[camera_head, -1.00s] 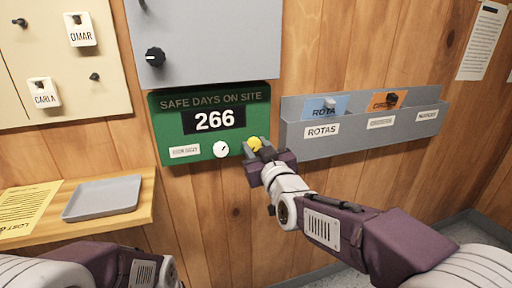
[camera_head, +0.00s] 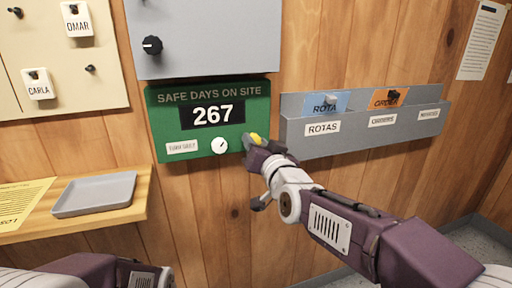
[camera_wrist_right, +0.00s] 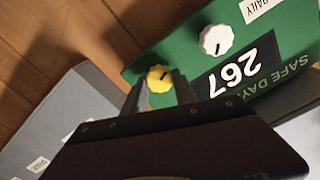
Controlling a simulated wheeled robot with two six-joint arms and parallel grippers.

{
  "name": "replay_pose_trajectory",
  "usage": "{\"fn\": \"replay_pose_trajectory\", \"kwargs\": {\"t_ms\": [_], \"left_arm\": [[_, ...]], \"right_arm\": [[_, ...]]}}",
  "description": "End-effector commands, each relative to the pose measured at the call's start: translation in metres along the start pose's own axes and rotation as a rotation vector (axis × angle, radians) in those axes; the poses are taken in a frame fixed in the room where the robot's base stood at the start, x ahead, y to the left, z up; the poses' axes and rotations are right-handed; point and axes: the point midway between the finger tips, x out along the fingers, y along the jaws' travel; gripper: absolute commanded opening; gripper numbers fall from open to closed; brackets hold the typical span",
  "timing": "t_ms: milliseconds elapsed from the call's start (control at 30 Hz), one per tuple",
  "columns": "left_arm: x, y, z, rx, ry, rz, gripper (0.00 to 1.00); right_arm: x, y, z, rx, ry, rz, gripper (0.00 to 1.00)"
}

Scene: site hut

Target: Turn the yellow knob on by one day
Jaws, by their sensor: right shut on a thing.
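The green board (camera_head: 165,125) headed SAFE DAYS ON SITE hangs on the wood wall, and its display (camera_head: 213,114) reads 267. The yellow knob (camera_head: 255,138) is at the board's lower right corner, partly hidden by my right gripper (camera_head: 250,141). In the right wrist view the yellow knob (camera_wrist_right: 158,76) sits between the two fingers of the right gripper (camera_wrist_right: 162,88), which is shut on it. A white knob (camera_head: 220,146) is left of the yellow one on the board. My left arm shows at the lower left, but its gripper is out of view.
A grey rack (camera_head: 350,139) with rota and order cards is right of the board. A grey cabinet (camera_head: 215,40) with a black knob (camera_head: 152,45) is above. A wooden shelf (camera_head: 140,206) with a grey tray (camera_head: 95,194) juts out at left.

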Motion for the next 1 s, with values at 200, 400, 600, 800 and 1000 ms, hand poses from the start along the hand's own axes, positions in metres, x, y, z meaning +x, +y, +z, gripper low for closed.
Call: {"fn": "replay_pose_trajectory", "kwargs": {"t_ms": [200,400,600,800,1000], "left_arm": [[0.0037,-0.0001,0.0004,0.0,0.0,0.0,0.5],[0.0038,-0.0001,0.0004,0.0,0.0,0.0,0.5],[0.0037,-0.0001,0.0004,0.0,0.0,0.0,0.5],[0.0037,-0.0001,0.0004,0.0,0.0,0.0,0.5],[0.0036,-0.0001,0.0003,0.0,0.0,0.0,0.5]], "right_arm": [[0.0,0.0006,0.0011,0.043,-0.002,0.0,0.0],[0.0,0.0004,0.0008,0.051,-0.002,0.001,0.0],[0.0,0.0004,0.0009,0.051,-0.003,0.001,0.0],[0.0,0.0004,0.0006,0.05,-0.002,0.001,0.55],[-0.0004,0.0002,0.0002,0.05,-0.001,0.0,0.55]]}}
